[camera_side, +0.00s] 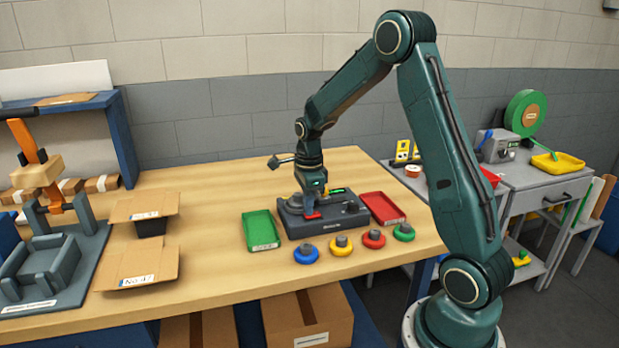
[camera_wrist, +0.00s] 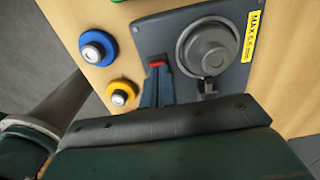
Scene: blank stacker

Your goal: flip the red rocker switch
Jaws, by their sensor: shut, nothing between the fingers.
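The red rocker switch (camera_side: 312,216) sits on the front left part of a dark grey device (camera_side: 345,222) on the wooden table. In the wrist view only a small red strip of the switch (camera_wrist: 157,64) shows, just beyond my fingertips. My gripper (camera_side: 309,208) is shut and empty, pointing down over the switch. In the wrist view its fingertips (camera_wrist: 156,76) lie against or just above the switch; I cannot tell if they touch. The fingers hide most of the switch, so its tilt is unclear.
A round grey knob (camera_wrist: 208,48) stands beside the switch on the device. A green tray (camera_side: 261,230) lies left and a red tray (camera_side: 382,208) right. Several coloured ring pieces, such as the blue one (camera_side: 306,254), line the front. Cardboard boxes (camera_side: 140,262) stand farther left.

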